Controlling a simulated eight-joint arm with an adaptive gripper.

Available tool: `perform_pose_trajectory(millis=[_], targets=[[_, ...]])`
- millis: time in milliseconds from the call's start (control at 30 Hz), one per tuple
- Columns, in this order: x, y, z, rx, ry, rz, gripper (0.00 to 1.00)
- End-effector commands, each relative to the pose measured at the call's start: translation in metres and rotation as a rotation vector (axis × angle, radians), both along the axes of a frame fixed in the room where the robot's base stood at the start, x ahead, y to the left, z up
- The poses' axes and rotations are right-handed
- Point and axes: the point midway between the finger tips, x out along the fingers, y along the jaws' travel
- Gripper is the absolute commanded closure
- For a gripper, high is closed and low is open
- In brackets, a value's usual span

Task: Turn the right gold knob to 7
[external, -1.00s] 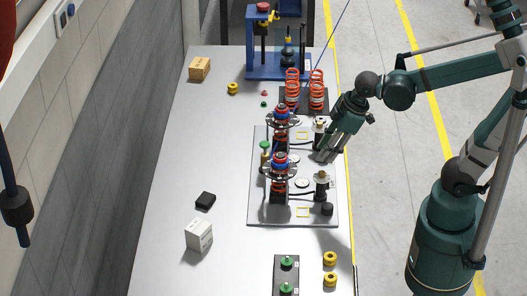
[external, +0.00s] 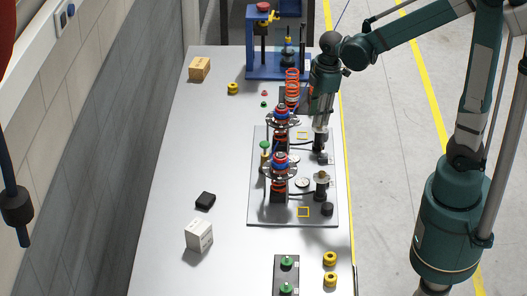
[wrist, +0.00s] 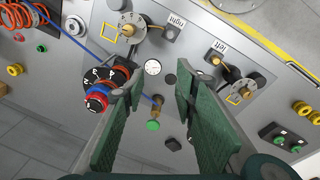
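The right gold knob (wrist: 127,31) sits on a round dial near the "right" label in the wrist view, beyond my left finger and not between the fingers. The dial's numbers are too small to read surely. My gripper (wrist: 160,80) is open and empty, with a clear gap between its green fingers. In the external view my gripper (external: 321,128) points down over the far knob post, hiding most of it.
Two shock absorbers with red and blue tops (external: 280,162) stand left of the knob posts on the grey plate (external: 260,215). A round gauge (wrist: 152,67) shows between the fingers. Orange springs (external: 292,85) stand behind. The table's left side is mostly free.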

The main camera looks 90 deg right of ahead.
Motion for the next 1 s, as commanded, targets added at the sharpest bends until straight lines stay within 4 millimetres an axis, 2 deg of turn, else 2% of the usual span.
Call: perform_pose_trajectory(millis=[33, 300, 500, 667, 1000], targets=[[0.000, -0.011, 0.004, 0.003, 0.012, 0.008, 0.71], [-0.007, -0.055, 0.001, 0.031, 0.080, 0.072, 0.71], [-0.013, -0.078, -0.003, 0.050, 0.112, 0.110, 0.71], [-0.016, -0.085, -0.006, 0.057, 0.123, 0.124, 0.71], [-0.016, -0.086, -0.008, 0.058, 0.125, 0.126, 0.71]])
